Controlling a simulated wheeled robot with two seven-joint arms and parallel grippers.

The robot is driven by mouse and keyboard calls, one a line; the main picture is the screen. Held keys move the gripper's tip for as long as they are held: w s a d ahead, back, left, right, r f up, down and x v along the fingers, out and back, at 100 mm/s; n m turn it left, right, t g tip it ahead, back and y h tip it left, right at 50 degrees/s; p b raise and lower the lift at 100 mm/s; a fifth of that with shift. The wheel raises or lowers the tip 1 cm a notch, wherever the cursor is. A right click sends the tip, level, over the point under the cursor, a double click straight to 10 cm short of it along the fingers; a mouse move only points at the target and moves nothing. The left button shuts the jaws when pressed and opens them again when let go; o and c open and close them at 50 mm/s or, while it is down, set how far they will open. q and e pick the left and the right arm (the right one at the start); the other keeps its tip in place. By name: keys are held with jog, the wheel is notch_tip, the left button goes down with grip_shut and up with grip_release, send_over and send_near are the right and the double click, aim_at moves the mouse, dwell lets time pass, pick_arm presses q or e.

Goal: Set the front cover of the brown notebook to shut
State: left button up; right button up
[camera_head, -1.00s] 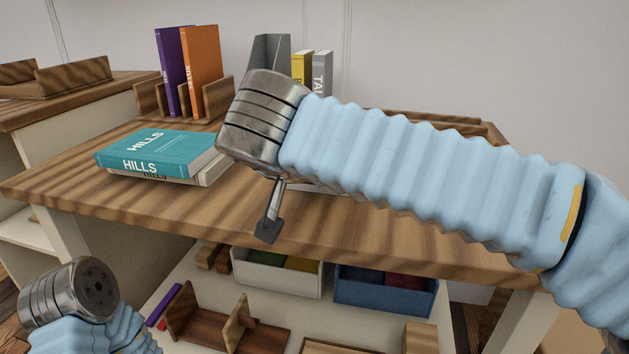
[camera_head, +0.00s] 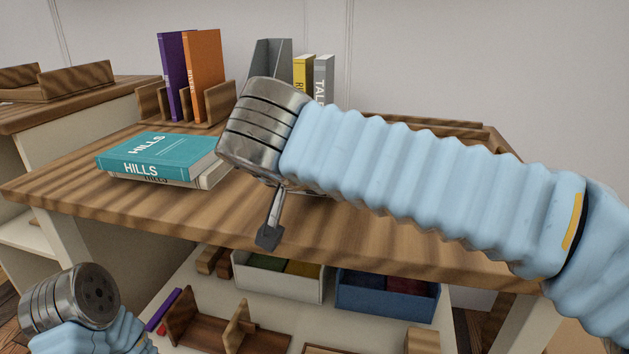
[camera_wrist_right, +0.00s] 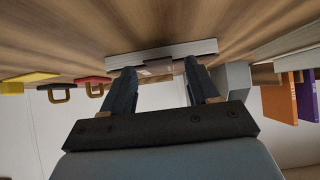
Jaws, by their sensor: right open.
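In the right wrist view, a flat thing with pale page edges (camera_wrist_right: 185,48) lies on the tabletop just beyond my fingertips. It may be the notebook; its brown cover is not clear to me. In the head view my right arm hides most of that spot. My right gripper (camera_wrist_right: 161,70) is open, its two dark fingers apart with nothing clearly held between them. In the head view one dark fingertip of the right gripper (camera_head: 268,234) shows over the table's front part. My left arm's metal wrist shows at the lower left, but no left fingers are visible.
A teal book (camera_head: 165,154) lies on another book at the table's left. Purple (camera_head: 173,75) and orange (camera_head: 203,75) books stand behind it, near a grey file holder (camera_head: 270,62). Red (camera_wrist_right: 93,80) and yellow (camera_wrist_right: 30,77) handled things show in the wrist view. Bins (camera_head: 385,294) sit below.

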jog(key=p+v, duration=0.2)
jog(key=v, duration=1.1)
jog(key=shift+s+r, duration=0.25)
jog(key=shift+r, duration=0.05)
